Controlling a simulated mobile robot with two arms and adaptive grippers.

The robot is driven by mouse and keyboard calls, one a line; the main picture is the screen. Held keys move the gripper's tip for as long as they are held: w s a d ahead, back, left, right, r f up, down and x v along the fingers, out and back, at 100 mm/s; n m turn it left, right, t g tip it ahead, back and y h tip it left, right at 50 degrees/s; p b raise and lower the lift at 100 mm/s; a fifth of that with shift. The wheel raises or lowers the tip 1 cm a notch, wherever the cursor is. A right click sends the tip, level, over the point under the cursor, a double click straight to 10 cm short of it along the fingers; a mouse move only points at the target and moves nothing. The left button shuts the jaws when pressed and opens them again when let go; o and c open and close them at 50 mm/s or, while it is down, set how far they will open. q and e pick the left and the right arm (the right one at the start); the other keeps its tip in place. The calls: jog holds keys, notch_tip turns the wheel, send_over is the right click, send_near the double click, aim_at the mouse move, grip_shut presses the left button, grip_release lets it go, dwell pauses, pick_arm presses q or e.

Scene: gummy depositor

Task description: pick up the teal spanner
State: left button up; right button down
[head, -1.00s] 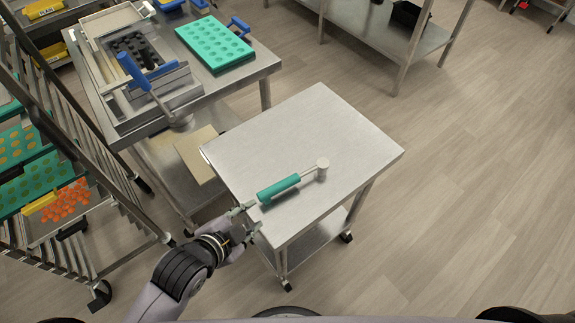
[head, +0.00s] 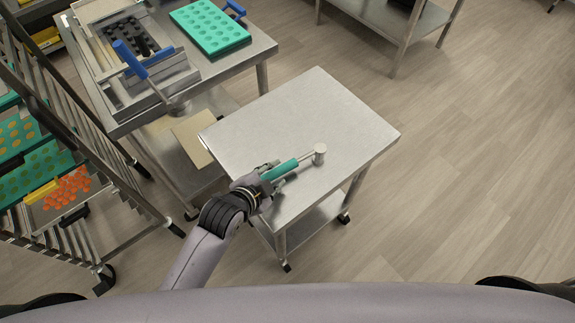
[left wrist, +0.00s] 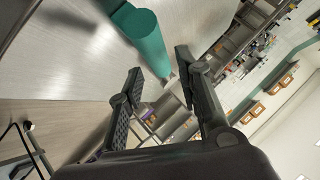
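The teal spanner (head: 281,170) lies on the small steel table (head: 300,105), its teal handle toward my left arm and its silver shaft and round head (head: 319,153) pointing right. My left gripper (head: 269,172) is at the near end of the handle, and part of the handle end is hidden by it. In the left wrist view the gripper's fingers (left wrist: 158,78) stand wide apart. The teal handle (left wrist: 145,38) shows just beyond and between the fingertips, with nothing gripped. My right gripper is not in view.
A larger steel table (head: 262,48) at the upper left holds a teal mould tray (head: 208,27) and a depositor with a blue handle (head: 130,58). A rack (head: 105,205) with trays stands at the left. The small table's top is otherwise clear, with open floor to the right.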

aim_at(279, 172)
pick_arm(q)
jog(key=shift+p+x, duration=0.45)
jog(key=shift+x, duration=2.25)
jog(key=shift+s+f, duration=0.1)
grip_shut()
